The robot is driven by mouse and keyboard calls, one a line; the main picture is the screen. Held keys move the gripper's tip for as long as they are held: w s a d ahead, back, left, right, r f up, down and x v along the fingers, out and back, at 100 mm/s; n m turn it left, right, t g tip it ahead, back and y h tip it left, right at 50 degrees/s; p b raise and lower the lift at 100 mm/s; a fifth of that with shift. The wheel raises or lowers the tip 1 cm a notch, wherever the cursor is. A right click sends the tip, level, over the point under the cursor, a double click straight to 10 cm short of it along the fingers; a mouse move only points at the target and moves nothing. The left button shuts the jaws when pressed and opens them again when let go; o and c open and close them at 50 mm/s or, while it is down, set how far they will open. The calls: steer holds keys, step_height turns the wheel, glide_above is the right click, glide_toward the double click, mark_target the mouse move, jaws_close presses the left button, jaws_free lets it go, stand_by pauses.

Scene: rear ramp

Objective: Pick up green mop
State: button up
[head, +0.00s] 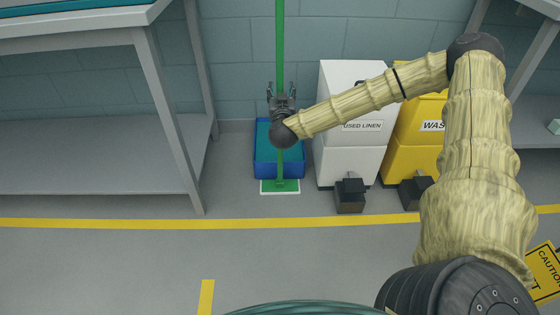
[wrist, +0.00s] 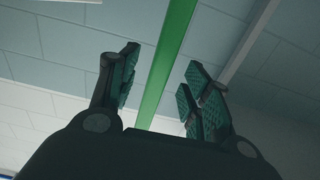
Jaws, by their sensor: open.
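The green mop (head: 280,42) stands upright in the head view, its long handle running up out of the frame. Its lower end (head: 281,185) shows at the front of a blue bucket or bin. My gripper (head: 282,92) is at the handle, above the blue container, and hides part of the handle. In the wrist view the green handle (wrist: 168,62) runs between the two open fingers of my gripper (wrist: 157,90). Gaps show on both sides of the handle, so the fingers look apart from it.
The blue container (head: 264,160) stands by the wall. A white used-linen bin (head: 350,82) and a yellow waste bin (head: 411,160) stand to its right. A grey shelved table (head: 90,165) is at left. A yellow caution sign (head: 545,268) is at lower right. The front floor is mostly clear.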

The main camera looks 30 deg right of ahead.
mark_target(280, 87)
steer(key=b+x, duration=0.2)
steer(key=x, duration=0.2)
steer(key=shift+w+f, duration=0.1)
steer(key=shift+w+d, duration=0.15)
steer(key=shift+w, duration=0.25)
jaws_close()
steer(key=shift+r, duration=0.25)
